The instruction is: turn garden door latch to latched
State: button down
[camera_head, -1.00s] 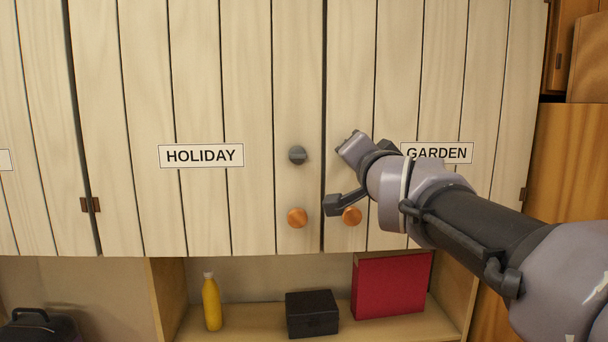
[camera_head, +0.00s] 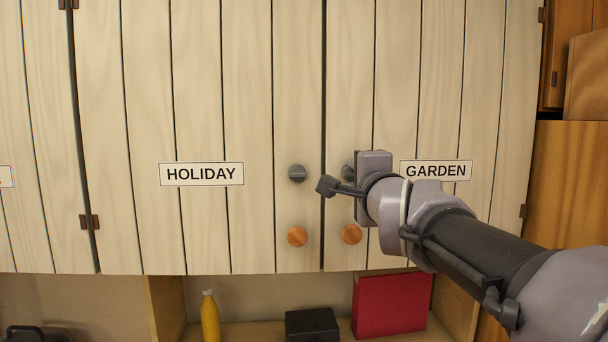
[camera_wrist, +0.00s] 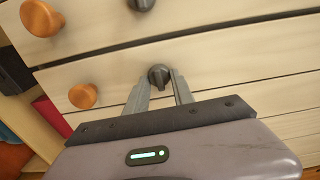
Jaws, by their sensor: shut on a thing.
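The garden door latch is a dark grey round knob (camera_head: 347,171), mostly hidden behind my gripper in the head view. It is on the pale plank door that bears the GARDEN label (camera_head: 436,170). In the wrist view the latch knob (camera_wrist: 158,76) sits between the two fingertips of my gripper (camera_wrist: 160,80), which is shut on it. My gripper's body stands upright in the head view. Which way the latch's ridge points is hard to tell.
The HOLIDAY door (camera_head: 200,215) has a matching grey latch (camera_head: 297,173) just left of my gripper. Orange round knobs (camera_head: 297,236) (camera_head: 351,234) are below the latches. A yellow bottle (camera_head: 210,318), a black box (camera_head: 312,324) and a red box (camera_head: 392,305) stand on the shelf below.

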jog(key=shift+r+m, duration=0.1)
jog(key=shift+m, duration=0.2)
jog(key=c, duration=1.1)
grip_release()
jog(key=s+p, duration=0.4)
jog(key=s, duration=1.3)
jog(key=s+f+n+g+b, duration=0.25)
jog(key=f+b, duration=0.55)
jog(key=f, duration=0.7)
jog(key=s+f+n+g+b, duration=0.25)
jog(key=f+b, duration=0.55)
jog(key=f, duration=0.8)
jog(key=s+a+f+n+g+b, duration=0.1)
jog(key=s+f+n+g+b, duration=0.1)
jog(key=f, duration=0.6)
jog(key=s+a+f+n+g+y+b, duration=0.1)
jog(key=s+f+n+b, duration=0.3)
jog(key=f, duration=0.5)
jog(key=s+a+f+n+g+y+b, duration=0.1)
jog(key=s+f+g+b, duration=0.3)
jog(key=f, duration=0.5)
jog(key=shift+s+a+f+n+b, duration=0.2)
jog(key=shift+s+a+n+b, duration=0.35)
jog(key=shift+s+n+b, duration=0.35)
